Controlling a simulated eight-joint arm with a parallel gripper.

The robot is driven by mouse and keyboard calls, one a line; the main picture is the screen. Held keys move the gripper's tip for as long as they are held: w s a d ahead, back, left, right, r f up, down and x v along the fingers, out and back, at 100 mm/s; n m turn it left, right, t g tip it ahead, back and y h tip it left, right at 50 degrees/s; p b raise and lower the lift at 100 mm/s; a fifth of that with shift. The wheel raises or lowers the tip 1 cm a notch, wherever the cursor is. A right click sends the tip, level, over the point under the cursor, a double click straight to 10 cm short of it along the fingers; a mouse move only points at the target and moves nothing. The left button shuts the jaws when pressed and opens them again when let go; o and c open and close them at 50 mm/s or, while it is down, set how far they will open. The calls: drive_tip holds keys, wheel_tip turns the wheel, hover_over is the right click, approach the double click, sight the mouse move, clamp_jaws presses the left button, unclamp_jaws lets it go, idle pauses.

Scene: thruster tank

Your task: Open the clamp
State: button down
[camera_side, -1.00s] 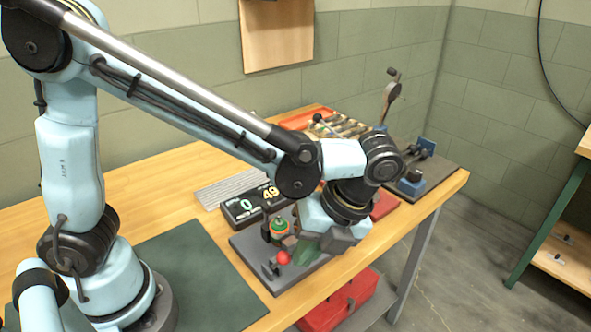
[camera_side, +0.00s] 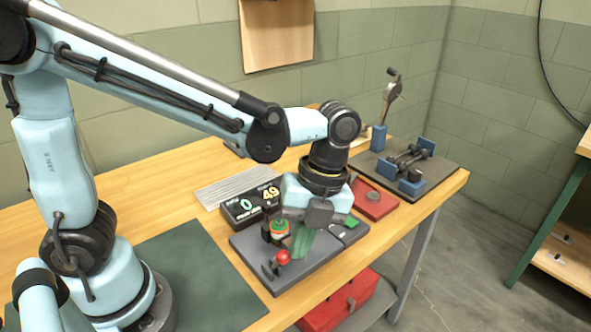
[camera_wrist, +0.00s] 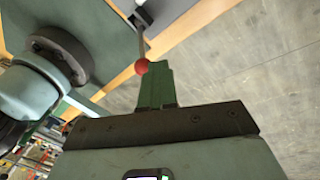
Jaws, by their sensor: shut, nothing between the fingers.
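The clamp (camera_side: 271,268) is a dark fixture at the front of a grey base plate (camera_side: 247,250), with a red ball on its lever (camera_side: 283,257). In the wrist view the red ball (camera_wrist: 141,67) and its thin lever show just beyond my fingertips. My gripper (camera_side: 300,245) points down above the plate, its green fingers shut and empty, just behind and right of the ball. It also shows in the wrist view (camera_wrist: 156,85). I cannot tell whether the fingers touch the ball. A green and orange round part (camera_side: 279,229) stands on the plate behind the ball, close to my gripper.
A black display box (camera_side: 250,207) stands behind the plate. A red tray (camera_side: 374,200) and a dark fixture board with blue blocks (camera_side: 411,165) lie to the right. A green mat (camera_side: 200,275) is clear at left. A red toolbox (camera_side: 345,300) sits below the bench.

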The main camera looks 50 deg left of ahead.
drive_tip(key=shift+a+r, duration=0.1)
drive_tip(key=shift+a, duration=0.15)
drive_tip(key=a+h, duration=0.2)
drive_tip(key=a, duration=0.5)
drive_tip(key=shift+r+h, duration=0.35)
drive_tip(key=shift+h, duration=0.05)
drive_tip(key=shift+r, duration=0.8)
